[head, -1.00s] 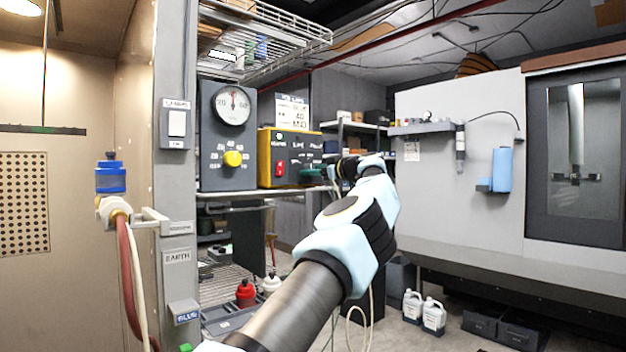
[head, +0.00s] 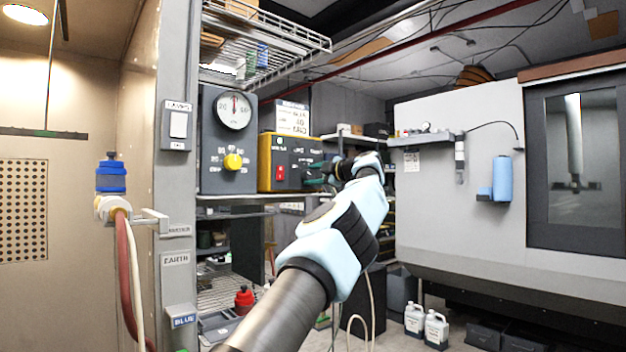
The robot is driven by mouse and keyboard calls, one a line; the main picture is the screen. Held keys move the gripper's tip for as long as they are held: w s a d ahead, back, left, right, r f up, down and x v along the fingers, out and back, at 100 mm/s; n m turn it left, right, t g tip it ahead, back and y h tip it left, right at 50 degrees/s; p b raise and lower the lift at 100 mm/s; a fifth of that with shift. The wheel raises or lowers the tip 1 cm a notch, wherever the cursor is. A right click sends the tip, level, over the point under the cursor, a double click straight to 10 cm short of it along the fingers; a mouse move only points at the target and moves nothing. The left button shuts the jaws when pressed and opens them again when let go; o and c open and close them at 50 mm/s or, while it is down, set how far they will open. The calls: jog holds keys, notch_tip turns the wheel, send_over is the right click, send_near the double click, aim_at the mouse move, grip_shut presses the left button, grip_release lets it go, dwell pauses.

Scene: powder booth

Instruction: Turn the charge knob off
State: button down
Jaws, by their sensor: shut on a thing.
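A yellow-edged dark control box (head: 265,160) stands on a shelf in the middle of the head view, with small white labels and a red switch (head: 280,173) on its face. My gripper (head: 316,178) is at the right part of this face, its dark green fingers seen from behind and the side. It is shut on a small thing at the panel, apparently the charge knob. The knob is hidden by the fingers, so its pointer and setting cannot be read.
Left of the box is a grey panel (head: 212,120) with a round gauge (head: 234,109) and a yellow knob (head: 233,162). A wire rack (head: 290,40) hangs above. A booth post (head: 176,210) stands at left. A big grey cabinet (head: 460,220) fills the right.

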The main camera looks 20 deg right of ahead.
jog(key=shift+n, duration=0.8)
jog(key=shift+c, duration=1.5)
grip_release()
jog(key=shift+s+d+f+b, duration=0.15)
jog(key=shift+s+d+b, duration=0.1)
jog(key=shift+s+b, duration=0.4)
jog(key=b+v, duration=0.4)
jog(key=v, duration=0.5)
jog(key=shift+s+b, duration=0.2)
jog(key=shift+b, duration=0.2)
jog(key=shift+d, duration=0.1)
